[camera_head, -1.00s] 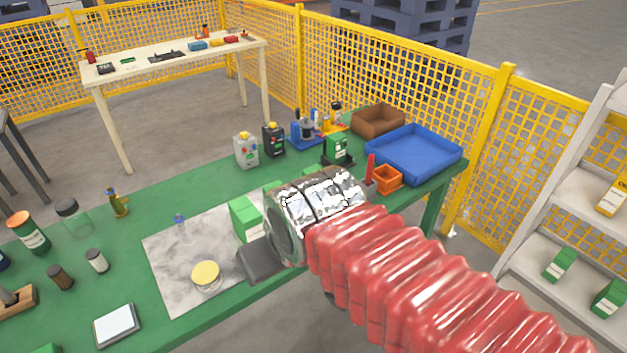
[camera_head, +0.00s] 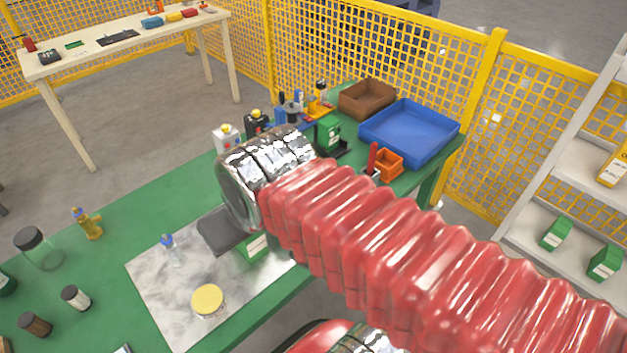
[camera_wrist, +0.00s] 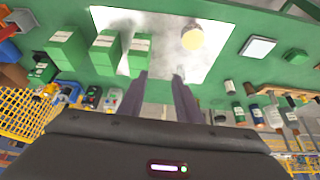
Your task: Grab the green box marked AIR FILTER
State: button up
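Several green boxes with white labels are in view, and I cannot read AIR FILTER on any of them. In the wrist view, a left box (camera_wrist: 68,46), a middle box (camera_wrist: 105,50) and a right box (camera_wrist: 139,52) stand in a row on the bench. My gripper (camera_wrist: 160,78) is open, its two dark fingers apart with nothing between them; the right box is just left of the fingertips. In the head view, one green box (camera_head: 257,246) is partly hidden behind my arm, beside the dark body of my gripper. The fingers are hidden there.
The green bench (camera_head: 140,200) bears a marbled sheet (camera_head: 160,285) with a yellow-lidded jar (camera_head: 207,300) and small bottle (camera_head: 168,245). A blue tray (camera_head: 410,132), brown bin (camera_head: 367,97) and orange bin (camera_head: 386,163) stand at the far end. Green boxes (camera_head: 556,233) also sit on the right shelf.

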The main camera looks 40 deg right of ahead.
jog(key=shift+o, duration=1.4)
jog(key=shift+f, duration=0.1)
jog(key=o, duration=0.3)
jog(key=shift+f+m+g, duration=0.3)
jog(key=shift+f+m, duration=0.3)
jog(key=shift+m, duration=0.2)
jog(key=o, duration=0.3)
jog(key=d+f+m+y, duration=0.1)
jog(key=m, duration=0.2)
jog(key=w+d+f+m+y, duration=0.1)
jog(key=f+m, duration=0.1)
jog(key=m, duration=0.1)
jog(key=w+d+f+m+g+y, duration=0.1)
jog(key=f+m, duration=0.1)
jog(key=m, duration=0.1)
jog(key=shift+w+d, duration=0.15)
jog(key=shift+o, duration=0.2)
jog(key=d+f+m+t+h, duration=0.1)
jog(key=d+m+t, duration=0.3)
jog(key=d+m, duration=0.8)
jog(key=d+f+m+t+h, duration=0.1)
jog(key=d+f+m+t, duration=0.3)
jog(key=d+m, duration=0.9)
jog(key=d, duration=0.3)
jog(key=shift+w+f+t+h, duration=0.2)
jog(key=shift+t+h, duration=0.1)
jog(key=shift+t, duration=0.1)
jog(key=shift+d, duration=0.1)
